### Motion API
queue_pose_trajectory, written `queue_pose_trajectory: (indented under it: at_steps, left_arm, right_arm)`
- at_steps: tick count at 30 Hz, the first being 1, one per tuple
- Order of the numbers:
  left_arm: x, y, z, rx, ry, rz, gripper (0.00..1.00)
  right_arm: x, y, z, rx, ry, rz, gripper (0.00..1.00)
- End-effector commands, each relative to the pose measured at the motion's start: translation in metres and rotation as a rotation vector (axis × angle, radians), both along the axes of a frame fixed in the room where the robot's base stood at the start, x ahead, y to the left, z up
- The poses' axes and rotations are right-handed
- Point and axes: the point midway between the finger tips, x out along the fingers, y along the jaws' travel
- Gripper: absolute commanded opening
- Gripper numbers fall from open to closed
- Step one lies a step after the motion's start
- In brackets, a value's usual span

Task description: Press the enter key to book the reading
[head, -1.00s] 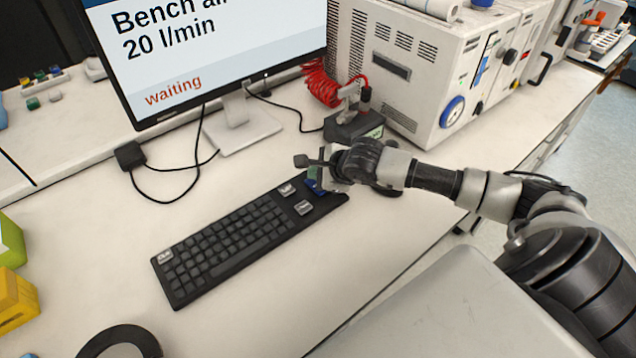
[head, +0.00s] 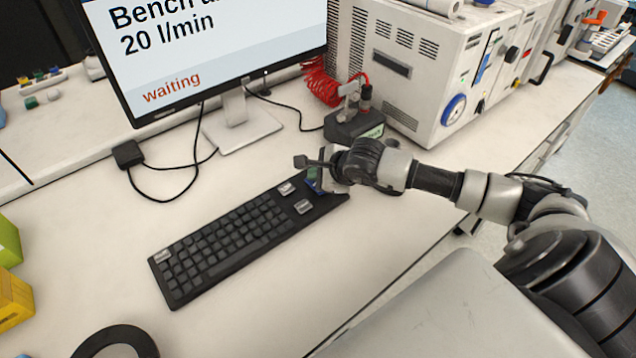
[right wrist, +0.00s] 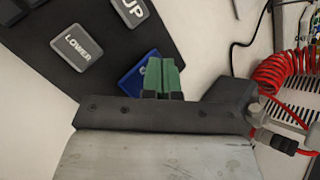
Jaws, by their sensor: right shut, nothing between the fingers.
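A black keyboard (head: 230,240) lies on the bench below the monitor. Grey keys sit at its right end, and the right wrist view shows them marked LOWER (right wrist: 76,49) and UP (right wrist: 131,10). A blue key (right wrist: 142,70) lies beside them at the keyboard's right end, partly hidden by my right gripper; its label is not readable. My right gripper (head: 316,180) is over this blue key with its green fingertips (right wrist: 161,75) together and empty. I cannot tell whether the tips touch the key. The monitor (head: 210,50) reads "Bench", "20 l/min" and "waiting". My left gripper is out of view.
A dark block (head: 355,127) with a red coiled hose (head: 320,87) stands behind my right gripper. A white vented cabinet (head: 405,70) stands at the back right. Yellow and green items lie at the left edge.

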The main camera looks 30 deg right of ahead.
Motion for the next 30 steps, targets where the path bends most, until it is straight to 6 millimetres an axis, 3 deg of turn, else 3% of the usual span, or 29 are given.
queue_pose_trajectory:
  at_steps: [30]
  left_arm:
    - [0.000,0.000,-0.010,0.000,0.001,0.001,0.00]
  right_arm:
    - [0.000,0.000,-0.007,0.000,0.000,0.000,0.00]
